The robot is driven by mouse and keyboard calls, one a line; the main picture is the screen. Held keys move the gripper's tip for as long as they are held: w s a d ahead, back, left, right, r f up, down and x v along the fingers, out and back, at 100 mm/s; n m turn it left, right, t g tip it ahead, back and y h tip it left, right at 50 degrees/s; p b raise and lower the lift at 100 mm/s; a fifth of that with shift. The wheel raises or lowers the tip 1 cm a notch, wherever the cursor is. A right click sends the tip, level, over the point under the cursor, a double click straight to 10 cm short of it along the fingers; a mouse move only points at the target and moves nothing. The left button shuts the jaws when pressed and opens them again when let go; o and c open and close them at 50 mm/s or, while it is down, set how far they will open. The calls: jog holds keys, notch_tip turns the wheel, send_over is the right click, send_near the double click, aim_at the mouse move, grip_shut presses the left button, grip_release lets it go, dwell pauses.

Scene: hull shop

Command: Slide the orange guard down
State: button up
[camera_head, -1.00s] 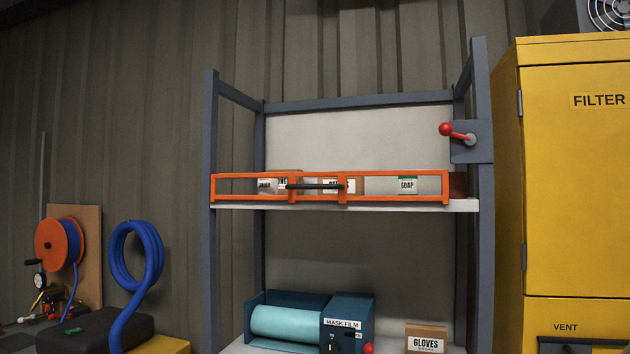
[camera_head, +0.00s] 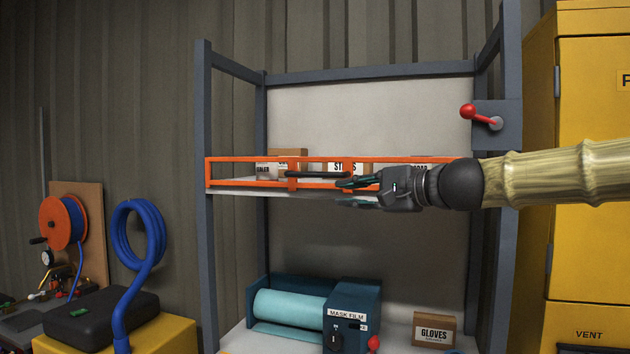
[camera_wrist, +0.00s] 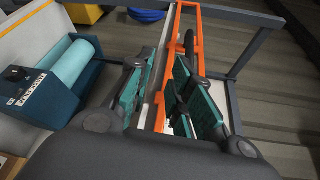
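The orange guard (camera_head: 230,160) is a long open frame standing along the front edge of the upper shelf, with boxes behind it. A black bar handle (camera_head: 308,174) runs along its middle; the handle also shows in the wrist view (camera_wrist: 189,43). My gripper (camera_head: 350,192) is in front of the guard at the handle's right end, reaching in from the right. In the wrist view my gripper (camera_wrist: 160,85) has its teal fingers spread apart, with the orange guard (camera_wrist: 171,45) seen between them. I cannot tell whether a finger touches the handle. My gripper hides the guard's right part.
A red-knobbed lever (camera_head: 470,112) sits on the rack's right upright. The lower shelf holds a mask film dispenser (camera_head: 350,325) and a gloves box (camera_head: 435,328). A yellow cabinet (camera_head: 600,240) stands at right. A hose reel (camera_head: 63,222) and blue hose (camera_head: 139,235) are at left.

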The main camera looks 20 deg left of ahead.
aim_at(320, 174)
notch_tip(320, 174, up, 4)
jog(key=shift+y, duration=0.4)
jog(key=p+x, duration=0.3)
jog(key=x, duration=0.7)
jog(key=shift+s+a+r, duration=0.1)
jog(key=shift+a, duration=0.25)
grip_shut()
